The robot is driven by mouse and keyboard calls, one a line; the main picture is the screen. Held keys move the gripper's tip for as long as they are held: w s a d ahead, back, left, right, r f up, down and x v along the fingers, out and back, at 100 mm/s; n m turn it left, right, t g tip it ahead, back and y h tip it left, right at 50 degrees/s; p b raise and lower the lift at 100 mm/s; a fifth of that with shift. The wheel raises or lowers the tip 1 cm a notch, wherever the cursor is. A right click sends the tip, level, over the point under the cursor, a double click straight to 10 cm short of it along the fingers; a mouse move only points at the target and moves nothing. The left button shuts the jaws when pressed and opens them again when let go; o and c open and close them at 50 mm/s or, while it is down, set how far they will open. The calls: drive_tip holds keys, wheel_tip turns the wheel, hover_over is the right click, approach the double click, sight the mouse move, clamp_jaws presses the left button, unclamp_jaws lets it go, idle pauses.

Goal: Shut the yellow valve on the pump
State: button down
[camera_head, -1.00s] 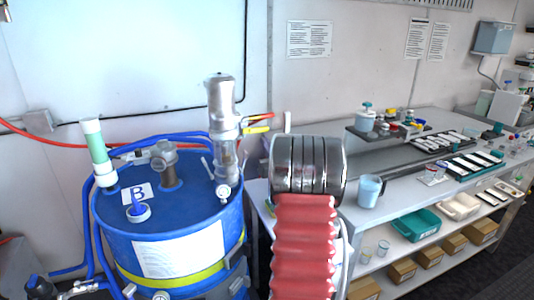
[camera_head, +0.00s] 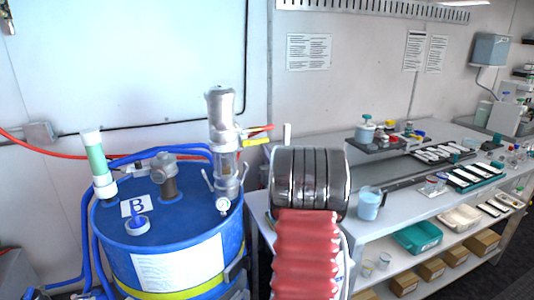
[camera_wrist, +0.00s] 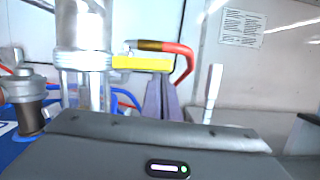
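The pump (camera_head: 222,140) is a silver cylinder standing upright on the blue drum marked B. The yellow valve (camera_head: 256,142) sticks out from its right side, below a red handle (camera_head: 260,129). In the wrist view the yellow valve handle (camera_wrist: 142,62) lies roughly level beside the silver pump body (camera_wrist: 82,35), and the red handle (camera_wrist: 181,62) bends over its right end. My gripper (camera_wrist: 161,82) shows as two grey-purple fingers close together, just below the right part of the yellow handle. They look shut with nothing seen between them; contact cannot be told. My arm hides the gripper in the head view.
The blue drum (camera_head: 120,240) has hoses and a grey fitting (camera_head: 167,172) on its lid. A white upright piece (camera_wrist: 213,88) stands right of my fingers. A bench (camera_head: 400,205) with a blue jug (camera_head: 369,204) and trays stands on the right. The wall is behind.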

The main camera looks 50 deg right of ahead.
drive_tip(key=shift+r, duration=0.4)
drive_tip(key=s+a+f, duration=0.5)
drive_tip(key=s+f, duration=0.2)
drive_tip(key=s, duration=0.1)
drive_tip(key=shift+s+f, duration=0.2)
drive_tip(key=shift+d+m, duration=0.1)
drive_tip(key=shift+m, duration=0.2)
idle(0.4)
